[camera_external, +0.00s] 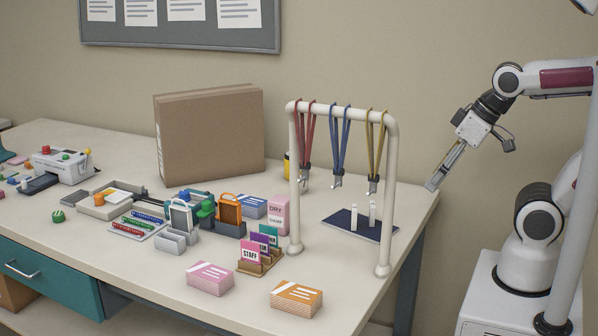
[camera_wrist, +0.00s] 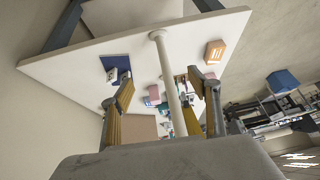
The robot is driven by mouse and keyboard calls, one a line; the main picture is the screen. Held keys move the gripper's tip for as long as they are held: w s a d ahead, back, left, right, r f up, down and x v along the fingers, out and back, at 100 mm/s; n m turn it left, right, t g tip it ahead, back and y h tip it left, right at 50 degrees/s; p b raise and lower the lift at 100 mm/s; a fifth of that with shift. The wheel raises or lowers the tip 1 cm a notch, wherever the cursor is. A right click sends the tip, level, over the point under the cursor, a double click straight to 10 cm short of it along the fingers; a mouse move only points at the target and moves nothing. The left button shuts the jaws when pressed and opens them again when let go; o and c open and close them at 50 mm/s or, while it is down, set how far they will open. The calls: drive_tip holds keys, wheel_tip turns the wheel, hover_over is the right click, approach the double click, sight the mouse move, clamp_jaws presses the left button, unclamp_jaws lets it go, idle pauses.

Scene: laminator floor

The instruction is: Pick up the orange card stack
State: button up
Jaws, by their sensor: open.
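The orange card stack (camera_external: 297,299) lies flat near the front edge of the table, with white markings on its top. It also appears in the wrist view as an orange block (camera_wrist: 214,52), to the upper right of my fingers. My gripper (camera_external: 433,184) is open and empty, in the air by the table's right end, well to the right of and farther back than the stack. Both fingers show in the wrist view (camera_wrist: 161,88), spread apart with nothing held between them.
A white rack (camera_external: 388,200) with hanging lanyards stands between my gripper and the stack. A pink card stack (camera_external: 210,279) lies left of the orange one, with a card holder (camera_external: 258,258) behind. A navy pad (camera_external: 361,224) lies behind the rack. Bare table (camera_external: 338,275) shows right of the stack.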

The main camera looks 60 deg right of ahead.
drive_tip(key=w+a+y, duration=0.3)
drive_tip(key=w+a, duration=0.4)
drive_tip(key=a, duration=0.3)
drive_tip(key=m+t, duration=0.1)
drive_tip(key=t, duration=0.2)
hover_over(309, 296)
drive_tip(key=s, duration=0.4)
wheel_tip(309, 296, down, 11)
drive_tip(key=f, duration=0.2)
drive_tip(key=f+t+h, duration=0.1)
drive_tip(key=f, duration=0.2)
drive_tip(key=a+f+t+h, duration=0.1)
drive_tip(key=f, duration=0.1)
drive_tip(key=shift+s+f, duration=0.1)
drive_tip(key=shift+f, duration=0.25)
drive_tip(key=shift+s+d+f+t+h, duration=0.15)
drive_tip(key=shift+s+f+t+h, duration=0.1)
drive_tip(key=shift+f+t+h, duration=0.15)
drive_tip(key=shift+s+d+f+t+h, duration=0.1)
drive_tip(key=shift+s+f+t+h, duration=0.15)
drive_tip(key=shift+f, duration=0.25)
drive_tip(key=shift+s+d+f+n+t+h, duration=0.3)
drive_tip(key=shift+s+t+h, duration=0.05)
drive_tip(key=shift+t, duration=0.3)
drive_tip(key=shift+x, duration=1.3)
drive_tip(key=shift+w+f, duration=0.1)
